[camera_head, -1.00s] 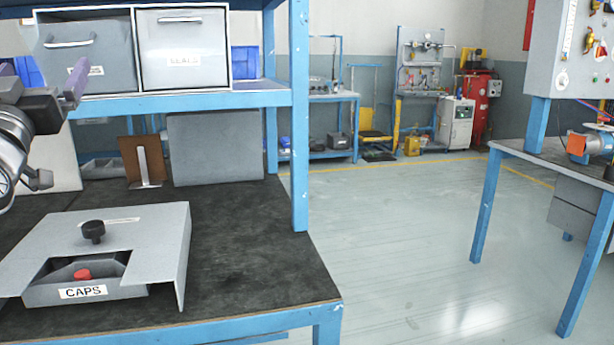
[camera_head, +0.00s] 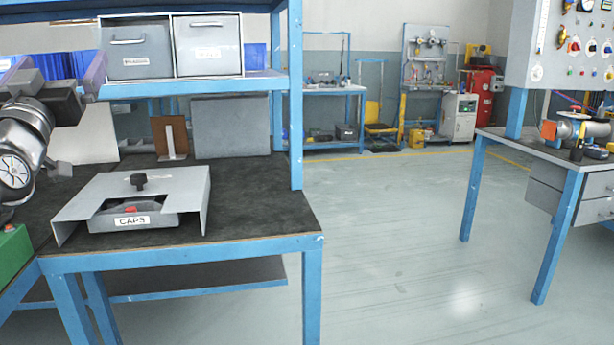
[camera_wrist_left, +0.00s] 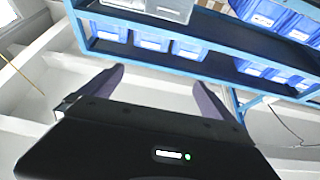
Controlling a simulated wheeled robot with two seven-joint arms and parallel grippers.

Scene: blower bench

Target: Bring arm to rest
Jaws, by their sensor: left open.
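My left gripper (camera_head: 60,78) comes in at the left edge of the head view, raised above the dark bench top, in front of the shelf and left of its drawers. Its two purple fingers are apart, with nothing between them. In the left wrist view the spread fingers (camera_wrist_left: 158,88) point toward a blue rack with bins, and the gap between them is empty. My right gripper shows in neither view.
A grey cover over a CAPS tray (camera_head: 147,220) stands on the bench (camera_head: 255,215). Two grey drawers (camera_head: 207,47) sit on the blue shelf above. A blue post (camera_head: 295,110) rises at the bench's right. Open floor (camera_head: 400,240) lies beyond, before another bench (camera_head: 560,155).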

